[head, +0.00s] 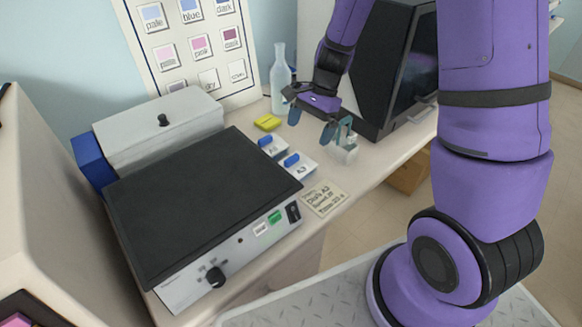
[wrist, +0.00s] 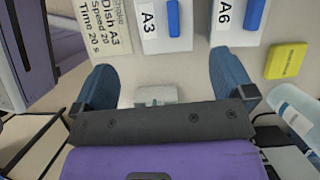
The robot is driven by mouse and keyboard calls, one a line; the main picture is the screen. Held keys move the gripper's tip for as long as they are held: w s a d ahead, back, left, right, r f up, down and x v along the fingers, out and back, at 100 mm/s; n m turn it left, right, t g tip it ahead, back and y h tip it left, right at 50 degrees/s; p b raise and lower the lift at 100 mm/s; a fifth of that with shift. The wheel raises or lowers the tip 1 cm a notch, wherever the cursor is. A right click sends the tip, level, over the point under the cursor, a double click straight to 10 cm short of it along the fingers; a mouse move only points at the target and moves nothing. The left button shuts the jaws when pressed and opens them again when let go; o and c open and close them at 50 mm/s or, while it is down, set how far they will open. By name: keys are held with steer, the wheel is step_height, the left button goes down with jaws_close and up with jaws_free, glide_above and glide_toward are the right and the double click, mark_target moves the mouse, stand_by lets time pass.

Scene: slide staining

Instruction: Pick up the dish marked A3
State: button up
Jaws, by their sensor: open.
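The dish marked A3 (head: 299,167) is a white block with a blue handle on top, on the bench beside the shaker. In the wrist view the A3 dish (wrist: 162,28) is at the top, partly cut off. A similar dish marked A6 (head: 272,147) stands next to it, and it also shows in the wrist view (wrist: 232,28). My gripper (head: 311,121) is open and empty, above the bench to the right of the dishes. In the wrist view its fingers (wrist: 165,78) are spread wide, apart from both dishes.
A card (head: 325,198) reading dish A3, speed 20 lies by A3. A black-topped shaker (head: 205,195) stands left. A small pale item with a teal part (head: 344,150) is below my gripper. A yellow block (head: 267,123), bottle (head: 280,80) and black cabinet (head: 378,70) stand behind.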

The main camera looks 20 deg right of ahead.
mark_target(295, 166)
steer(key=shift+w+f+m, duration=0.25)
steer(key=shift+f+m, duration=0.05)
steer(key=shift+f, duration=0.55)
steer(key=x, duration=1)
steer(key=shift+a+f, duration=0.3)
steer(key=c, duration=0.8)
steer(key=shift+o, duration=0.2)
steer(key=shift+r, duration=0.1)
